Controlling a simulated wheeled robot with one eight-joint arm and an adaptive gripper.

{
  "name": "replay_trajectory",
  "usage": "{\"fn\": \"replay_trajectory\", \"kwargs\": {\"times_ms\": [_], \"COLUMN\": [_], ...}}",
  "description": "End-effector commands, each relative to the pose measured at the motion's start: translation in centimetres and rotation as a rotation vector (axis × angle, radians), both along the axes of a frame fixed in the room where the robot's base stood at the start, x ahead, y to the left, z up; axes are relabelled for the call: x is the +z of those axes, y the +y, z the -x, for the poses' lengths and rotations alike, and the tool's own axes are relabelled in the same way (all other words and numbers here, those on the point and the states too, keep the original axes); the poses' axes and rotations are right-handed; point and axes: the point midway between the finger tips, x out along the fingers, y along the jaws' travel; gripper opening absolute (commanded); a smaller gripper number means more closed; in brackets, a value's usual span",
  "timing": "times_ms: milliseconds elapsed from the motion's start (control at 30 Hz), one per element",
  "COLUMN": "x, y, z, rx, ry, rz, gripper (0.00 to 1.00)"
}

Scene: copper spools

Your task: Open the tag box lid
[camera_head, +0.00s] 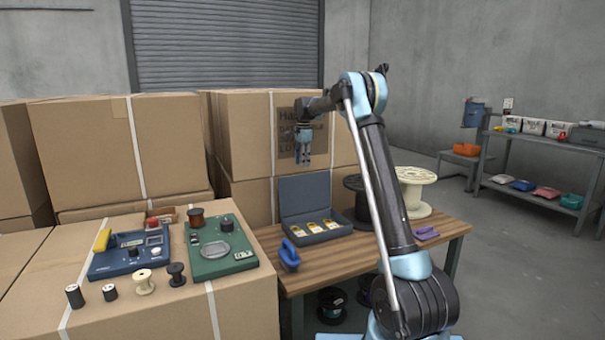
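The tag box (318,237) is a dark grey-blue case on the wooden table. Its lid (305,193) stands raised at the back, near the cardboard boxes. Several yellow-and-white tags (314,227) show inside it. My gripper (304,161) hangs above the lid, fingers pointing down, in front of the cardboard boxes. It appears apart from the lid. The fingers are small in the picture, and I cannot tell whether they are open or shut. I see nothing held in them.
A blue-handled object (289,254) lies left of the tag box on the wooden table (345,262). A black spool (358,197) and a cream spool (414,190) stand to its right. Blue (128,258) and green (222,256) devices and several small spools sit on the left cardboard box.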

Motion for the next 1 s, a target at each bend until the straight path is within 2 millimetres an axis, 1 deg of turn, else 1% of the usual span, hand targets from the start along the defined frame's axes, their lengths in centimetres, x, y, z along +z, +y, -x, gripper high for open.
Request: {"fn": "replay_trajectory", "kwargs": {"times_ms": [33, 100, 200, 300, 433, 767, 867, 967, 1000], "x": [0.9, 1.9, 3.1, 3.8, 4.2, 4.3, 4.8, 5.8, 6.2], "y": [0.0, -0.1, -0.1, -0.1, -0.2, -0.3, -1.0, -2.3, -3.0], "z": [0.0, 0.1, 0.1, 0.1, 0.1, 0.3, 1.0, 2.4, 3.2], "rx": [0.000, 0.000, 0.000, 0.000, 0.000, 0.002, 0.016, 0.046, 0.061], "ry": [0.000, 0.000, 0.000, 0.000, 0.000, 0.000, -0.003, -0.007, -0.010], "rz": [0.000, 0.000, 0.000, 0.000, 0.000, 0.000, 0.001, 0.002, 0.003], "gripper": [0.33, 0.33, 0.33, 0.33, 0.33, 0.33, 0.33, 0.33, 0.33]}}
